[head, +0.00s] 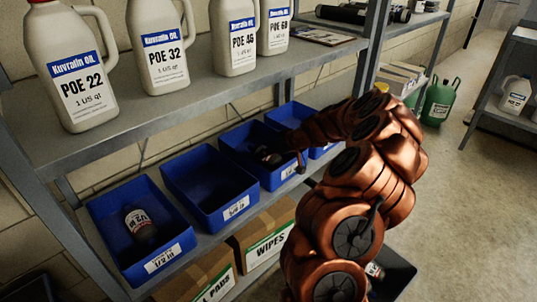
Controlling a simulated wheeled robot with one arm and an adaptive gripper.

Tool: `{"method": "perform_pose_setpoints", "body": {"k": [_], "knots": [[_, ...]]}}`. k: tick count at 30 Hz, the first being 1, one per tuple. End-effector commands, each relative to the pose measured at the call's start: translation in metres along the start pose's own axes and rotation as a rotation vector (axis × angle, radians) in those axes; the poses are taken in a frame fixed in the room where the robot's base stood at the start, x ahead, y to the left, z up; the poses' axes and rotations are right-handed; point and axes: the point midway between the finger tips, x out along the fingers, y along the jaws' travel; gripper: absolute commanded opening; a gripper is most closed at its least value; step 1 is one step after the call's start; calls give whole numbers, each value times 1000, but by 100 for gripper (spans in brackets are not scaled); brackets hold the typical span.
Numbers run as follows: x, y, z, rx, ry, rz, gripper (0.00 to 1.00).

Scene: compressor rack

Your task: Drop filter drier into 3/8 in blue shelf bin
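A row of blue shelf bins stands on the lower shelf. The leftmost bin (104,225) has a label that seems to read 1/2 in, and holds a dark canister with a white label (140,224). The second bin (196,180) looks empty; its label is too small to read surely. The third bin (243,137) has a label partly covered by my arm. A dark cylinder with a reddish mark (267,156), perhaps a filter drier, shows inside it. My gripper (287,152) is at this bin, beside that cylinder. Its fingers are mostly hidden, so I cannot tell its grip.
A fourth blue bin (292,113) stands behind my arm. White oil jugs (160,50) line the shelf above, whose front edge (190,108) overhangs the bins. Cardboard boxes (265,238) sit below. A green tank (440,103) stands on the floor at right; floor there is open.

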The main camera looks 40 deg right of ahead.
Motion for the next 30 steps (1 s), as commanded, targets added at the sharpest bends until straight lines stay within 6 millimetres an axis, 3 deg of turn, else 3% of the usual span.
{"method": "perform_pose_setpoints", "body": {"k": [4, 14, 22, 30], "knots": [[0, 0, 0, 0, 0, 0, 87], [0, 0, 0, 0, 0, 0, 88], [-12, -5, -12, 0, 0, 0, 88], [-66, -4, -10, 0, 4, 2, 88]]}}
